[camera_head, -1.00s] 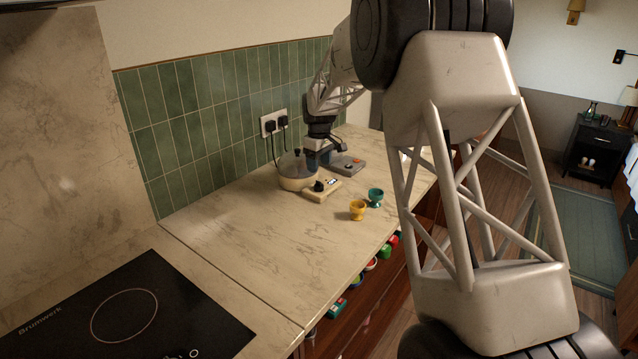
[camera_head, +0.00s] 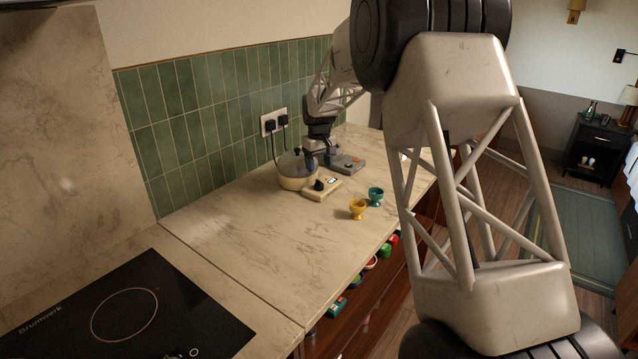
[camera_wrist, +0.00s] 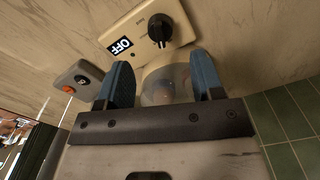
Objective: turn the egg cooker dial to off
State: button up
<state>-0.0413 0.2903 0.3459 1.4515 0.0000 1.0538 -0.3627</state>
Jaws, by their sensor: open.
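The egg cooker (camera_head: 296,183) is a round cream pot with a clear lid, near the tiled wall. Its flat cream control panel (camera_head: 331,186) carries a black dial (camera_head: 319,185). In the wrist view the dial (camera_wrist: 159,28) is beyond my fingertips, and a black OFF label (camera_wrist: 119,46) is to its left. A light mark on the dial appears to point down in that picture, not at the label. My gripper (camera_wrist: 164,75) is open and empty, its blue fingers either side of the lid in the picture; contact cannot be told. My gripper (camera_head: 322,153) is above and behind the panel in the head view.
A grey device with an orange button (camera_head: 347,164) stands right of the cooker. A yellow egg cup (camera_head: 357,209) and a teal egg cup (camera_head: 376,196) stand in front. Plugs and cords (camera_head: 270,125) are at the wall. The counter (camera_head: 235,225) to the left is clear.

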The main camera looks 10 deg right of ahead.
aim_at(319, 181)
jog(key=shift+f, duration=3.6)
jog(key=c, duration=0.9)
jog(key=shift+n, duration=2.3)
